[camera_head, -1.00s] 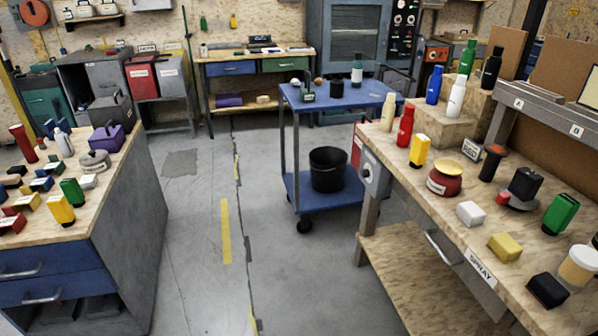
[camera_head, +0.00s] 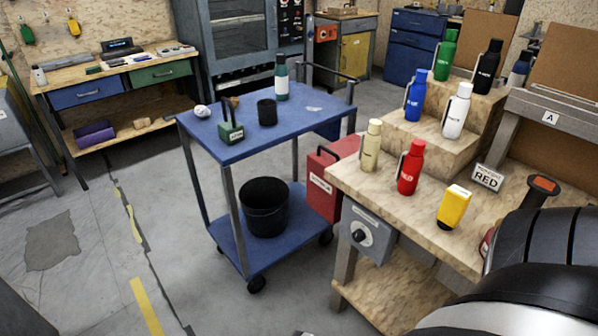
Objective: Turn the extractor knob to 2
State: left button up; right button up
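A grey control box with a dark round knob (camera_head: 359,236) is fixed to the left end of the wooden workbench (camera_head: 343,180), below its top. The knob has a light mark on it, but its numbers are too small to read. A black and grey part of my own arm covers the lower right of the head view, in front of the bench. Neither gripper's fingers show, and nothing of mine touches the knob.
A blue cart (camera_head: 208,133) with a black bucket (camera_head: 264,207) stands left of the bench. A red box (camera_head: 331,181) is behind the knob box. Bottles, including a red one (camera_head: 411,167), stand on the bench. Floor (camera_head: 90,215) at left is clear.

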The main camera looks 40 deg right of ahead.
aim_at(358, 235)
jog(key=i, duration=2)
jog(key=z, duration=3.15)
